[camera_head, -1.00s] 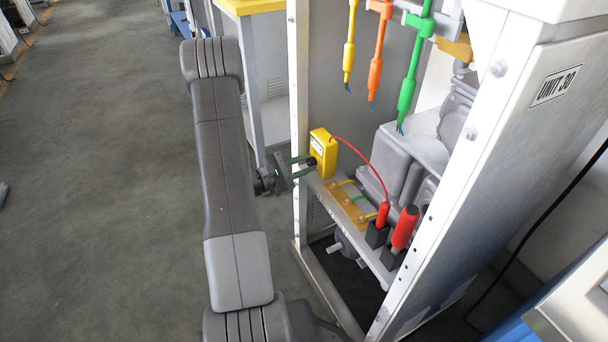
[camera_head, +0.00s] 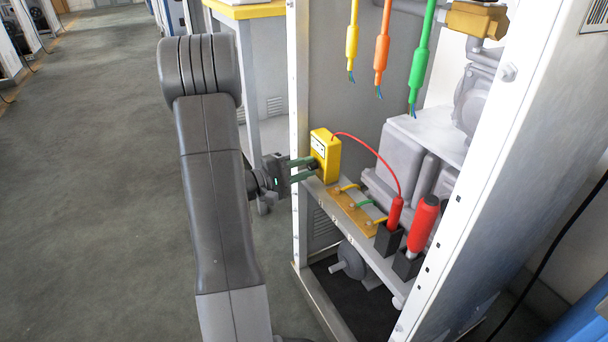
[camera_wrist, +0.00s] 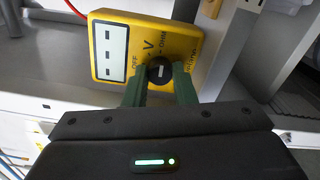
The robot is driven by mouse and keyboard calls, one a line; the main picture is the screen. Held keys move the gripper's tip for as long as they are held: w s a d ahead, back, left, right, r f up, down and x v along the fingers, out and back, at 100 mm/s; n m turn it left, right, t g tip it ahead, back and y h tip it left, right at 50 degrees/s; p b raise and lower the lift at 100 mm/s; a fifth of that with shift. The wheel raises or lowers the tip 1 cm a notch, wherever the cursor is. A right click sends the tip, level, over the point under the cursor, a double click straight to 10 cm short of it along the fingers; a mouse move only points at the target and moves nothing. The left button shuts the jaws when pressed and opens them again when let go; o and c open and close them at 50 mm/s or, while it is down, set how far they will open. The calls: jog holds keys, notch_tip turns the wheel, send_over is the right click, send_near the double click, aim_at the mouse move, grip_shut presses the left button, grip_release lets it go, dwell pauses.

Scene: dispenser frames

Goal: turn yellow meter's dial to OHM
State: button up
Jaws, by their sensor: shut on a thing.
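The yellow meter (camera_head: 327,150) stands upright on a shelf inside the open frame. In the wrist view the meter (camera_wrist: 190,40) shows a pale screen (camera_wrist: 108,50) with dashes and a round black dial (camera_wrist: 160,71). Labels OFF, V and OHM run around the dial, with another partly hidden label at its right. My gripper (camera_head: 311,168) reaches in from the left. Its green fingers are shut on the dial, one on each side, as the wrist view (camera_wrist: 160,78) shows. A small white mark shows on the dial; I cannot tell which label it points to.
A red lead runs from the meter to a red probe (camera_head: 395,213) in a black holder. A thicker red handle (camera_head: 422,225) stands beside it. Yellow, orange and green cables (camera_head: 418,70) hang above. A white frame post (camera_head: 298,120) stands close beside my gripper.

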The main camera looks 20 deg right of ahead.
jog(key=shift+m, duration=0.4)
jog(key=o, duration=1)
jog(key=shift+a, duration=0.15)
jog(key=s+a+p, duration=0.2)
jog(key=a+p, duration=0.1)
jog(key=a, duration=1)
jog(key=shift+a, duration=0.2)
jog(key=shift+d, duration=0.1)
jog(key=d+b, duration=0.1)
jog(key=d, duration=0.3)
jog(key=w+d+b, duration=0.1)
jog(key=d, duration=0.4)
jog(key=w+d+b, duration=0.1)
jog(key=d, duration=0.3)
jog(key=shift+d, duration=0.3)
jog(key=shift+a, duration=0.1)
